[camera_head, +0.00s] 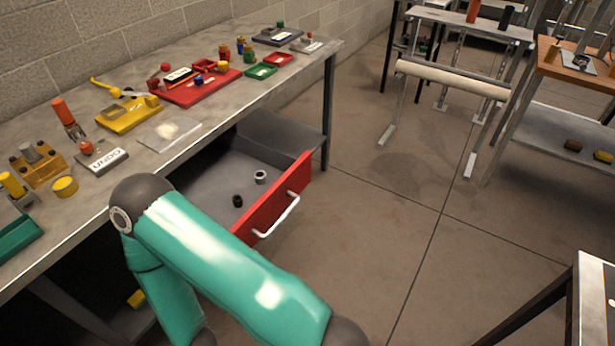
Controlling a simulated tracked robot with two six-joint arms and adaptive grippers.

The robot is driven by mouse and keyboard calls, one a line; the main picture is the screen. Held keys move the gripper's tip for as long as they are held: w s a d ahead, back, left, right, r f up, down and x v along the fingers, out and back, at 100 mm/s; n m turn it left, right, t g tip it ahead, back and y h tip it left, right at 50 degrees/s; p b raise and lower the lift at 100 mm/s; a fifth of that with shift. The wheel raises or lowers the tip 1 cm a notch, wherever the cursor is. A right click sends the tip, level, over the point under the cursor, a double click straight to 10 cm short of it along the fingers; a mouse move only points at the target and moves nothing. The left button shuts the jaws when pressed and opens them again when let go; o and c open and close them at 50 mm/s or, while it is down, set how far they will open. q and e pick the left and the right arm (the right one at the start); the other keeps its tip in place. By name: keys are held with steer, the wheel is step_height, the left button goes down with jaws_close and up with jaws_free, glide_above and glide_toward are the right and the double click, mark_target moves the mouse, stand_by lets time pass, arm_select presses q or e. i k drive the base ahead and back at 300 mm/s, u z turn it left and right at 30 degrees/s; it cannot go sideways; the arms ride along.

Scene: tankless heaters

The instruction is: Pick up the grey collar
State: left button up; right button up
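A light grey ring, the likely grey collar (261,177), sits on the floor of an open drawer (286,204) with a red front and a pale handle. A small black ring (238,201) lies in the same drawer, nearer to me and to the left of the grey one. The two rings are apart. A teal arm of mine crosses the lower middle and covers the near part of the drawer. Neither of my grippers shows in the head view.
The workbench (205,116) above the drawer holds a red tray (216,90), a yellow tray (127,120), green trays and several small fittings. A padded rail stand (452,80) and a wooden-topped table (575,66) stand at the right. The middle floor is clear.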

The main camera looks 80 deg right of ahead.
mark_target(260, 176)
steer(key=u, duration=1.2)
steer(key=i, duration=0.1)
steer(key=z, duration=2.35)
